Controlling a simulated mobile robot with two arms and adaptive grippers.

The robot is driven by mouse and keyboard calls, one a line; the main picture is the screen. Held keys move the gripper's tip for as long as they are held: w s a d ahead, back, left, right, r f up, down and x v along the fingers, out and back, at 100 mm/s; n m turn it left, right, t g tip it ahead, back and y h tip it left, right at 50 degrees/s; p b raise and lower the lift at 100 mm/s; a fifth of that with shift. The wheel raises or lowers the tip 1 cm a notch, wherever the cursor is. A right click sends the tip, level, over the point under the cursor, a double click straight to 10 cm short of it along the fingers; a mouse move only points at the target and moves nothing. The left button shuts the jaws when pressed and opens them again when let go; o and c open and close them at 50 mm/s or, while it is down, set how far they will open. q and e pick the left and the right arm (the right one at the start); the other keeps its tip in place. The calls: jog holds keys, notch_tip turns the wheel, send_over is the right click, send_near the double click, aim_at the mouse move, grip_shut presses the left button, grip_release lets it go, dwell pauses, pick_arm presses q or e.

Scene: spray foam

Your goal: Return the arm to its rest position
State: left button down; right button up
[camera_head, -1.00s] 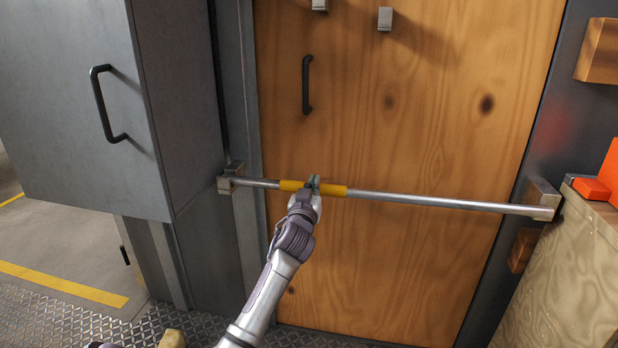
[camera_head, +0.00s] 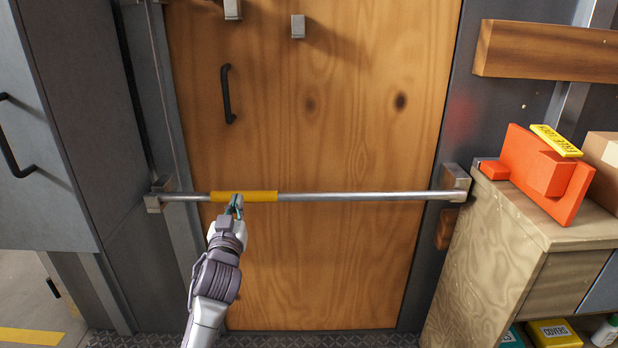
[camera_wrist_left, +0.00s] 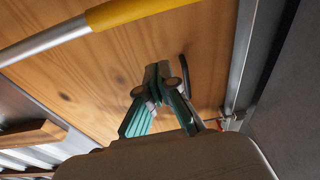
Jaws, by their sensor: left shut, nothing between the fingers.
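My left gripper (camera_head: 236,207) is in front of the wooden door, by the yellow grip section (camera_head: 245,196) of the metal bar (camera_head: 350,196) in the head view. In the left wrist view the gripper's green fingers (camera_wrist_left: 158,85) are shut with nothing between them. The bar (camera_wrist_left: 45,45) and its yellow section (camera_wrist_left: 135,10) show there at the upper left, apart from the fingers. The bar lies across the door in brackets at both ends. My right gripper is not in view.
The wooden door (camera_head: 330,270) has a black handle (camera_head: 227,95) and metal brackets (camera_head: 298,27) above. A grey cabinet (camera_head: 60,150) stands at the left. A wooden cabinet (camera_head: 480,270) at the right carries an orange object (camera_head: 545,172) and a yellow box (camera_head: 556,140).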

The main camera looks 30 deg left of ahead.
pick_arm(q)
jog(key=shift+f, duration=0.1)
